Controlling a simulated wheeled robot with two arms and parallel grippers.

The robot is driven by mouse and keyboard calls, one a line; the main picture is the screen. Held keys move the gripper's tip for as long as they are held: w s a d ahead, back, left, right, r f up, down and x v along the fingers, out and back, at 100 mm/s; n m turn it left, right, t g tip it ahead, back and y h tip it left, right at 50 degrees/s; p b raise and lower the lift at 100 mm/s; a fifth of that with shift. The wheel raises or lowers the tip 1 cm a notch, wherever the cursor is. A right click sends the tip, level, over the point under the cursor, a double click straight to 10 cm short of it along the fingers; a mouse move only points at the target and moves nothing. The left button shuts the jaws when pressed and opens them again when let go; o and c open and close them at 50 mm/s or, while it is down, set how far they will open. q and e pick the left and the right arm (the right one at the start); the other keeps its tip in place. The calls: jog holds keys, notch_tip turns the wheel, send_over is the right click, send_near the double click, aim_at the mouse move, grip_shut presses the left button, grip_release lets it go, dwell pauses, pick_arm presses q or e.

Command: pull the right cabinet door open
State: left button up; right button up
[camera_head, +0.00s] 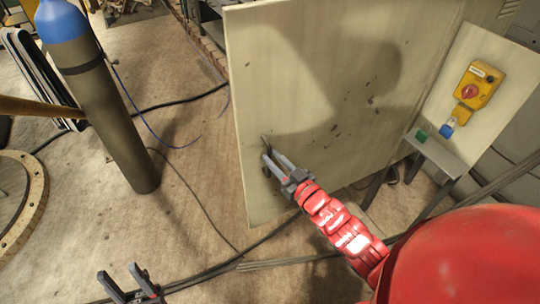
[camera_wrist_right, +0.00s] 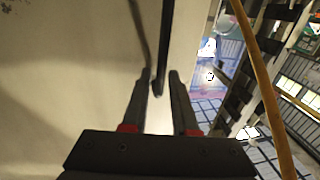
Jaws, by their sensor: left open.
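The cabinet door is a large pale, scuffed panel (camera_head: 330,60) in the middle of the head view, and it fills the left of the right wrist view (camera_wrist_right: 50,80). A dark bar handle (camera_wrist_right: 165,35) runs down near its edge in the wrist view. My right gripper (camera_head: 268,155) is at the panel's left side. In the wrist view its two fingers (camera_wrist_right: 160,75) are apart, with the handle's lower end appearing between them and gaps on both sides. Contact cannot be told. My left gripper (camera_head: 124,283) is open and empty at the bottom left, away from the door.
A blue-topped gas cylinder (camera_head: 115,125) stands on the left, beside a round wooden-rimmed thing (camera_head: 35,195). Cables (camera_head: 215,270) cross the floor. A yellow switch box (camera_head: 477,85) on a pale board and a small bench (camera_head: 440,155) are at the right. Floor left of the door is mostly clear.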

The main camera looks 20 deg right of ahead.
jog(key=p+v, duration=1)
jog(key=v, duration=0.5)
jog(key=shift+p, duration=0.35)
jog(key=shift+s+f, duration=0.1)
jog(key=shift+s, duration=0.05)
